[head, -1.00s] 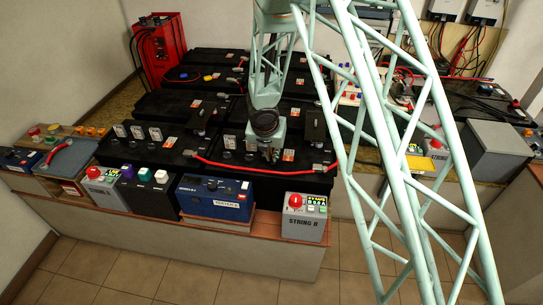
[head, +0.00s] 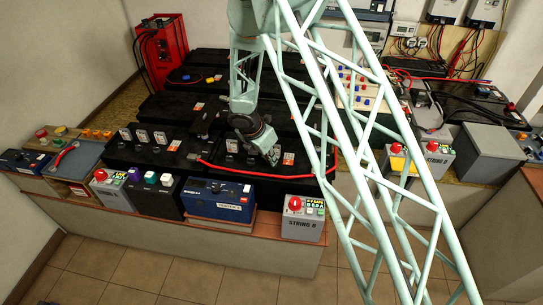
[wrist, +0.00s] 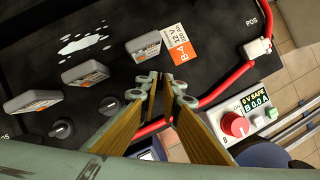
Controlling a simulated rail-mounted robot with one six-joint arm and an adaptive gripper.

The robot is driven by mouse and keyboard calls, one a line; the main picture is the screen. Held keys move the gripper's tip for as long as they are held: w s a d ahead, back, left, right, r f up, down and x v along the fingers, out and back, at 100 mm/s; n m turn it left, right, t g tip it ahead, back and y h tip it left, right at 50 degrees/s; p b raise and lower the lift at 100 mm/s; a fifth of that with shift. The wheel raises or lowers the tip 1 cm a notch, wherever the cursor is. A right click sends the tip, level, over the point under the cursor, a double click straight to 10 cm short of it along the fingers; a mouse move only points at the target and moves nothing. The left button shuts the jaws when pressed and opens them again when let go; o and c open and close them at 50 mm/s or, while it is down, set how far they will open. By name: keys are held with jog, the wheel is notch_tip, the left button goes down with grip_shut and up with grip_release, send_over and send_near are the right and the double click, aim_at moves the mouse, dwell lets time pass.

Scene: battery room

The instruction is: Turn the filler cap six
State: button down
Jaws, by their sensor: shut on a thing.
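My gripper (wrist: 163,84) reaches down over a black battery (wrist: 215,25) with an orange and white B-4 label (wrist: 180,45). Its fingers, with brown inner pads, are closed in on a filler cap that they hide almost fully. That spot lines up with two black round filler caps (wrist: 62,130) (wrist: 110,105) to its left, both uncovered by the fingers. I cannot read any cap number. In the head view my gripper (head: 271,154) is tilted at the front battery, near its red cable, and the held cap cannot be made out.
Grey tilted plates (wrist: 143,48) stand behind the cap row. A red cable (wrist: 220,90) runs close beside my fingers to the POS terminal (wrist: 258,48). A grey box with a red knob (wrist: 234,124) stands in front of the battery, and it also shows in the head view (head: 302,223).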

jog(key=m+p, duration=0.1)
jog(key=m, duration=0.1)
jog(key=m+g+p, duration=0.1)
jog(key=m+g+h+p, duration=0.1)
jog(key=m, duration=0.1)
jog(key=shift+w+a+r+m+p, duration=0.1)
jog(key=shift+w+a+m+p, duration=0.1)
jog(key=shift+w+m+p, duration=0.15)
jog(key=m+g, duration=0.2)
jog(key=m, duration=0.3)
jog(key=shift+m, duration=0.35)
jog(key=shift+h, duration=0.3)
jog(key=c, duration=2.8)
grip_release()
jog(key=shift+w, duration=0.1)
jog(key=v, duration=1.1)
jog(key=shift+w+a+r, duration=0.1)
jog(key=shift+r, duration=0.3)
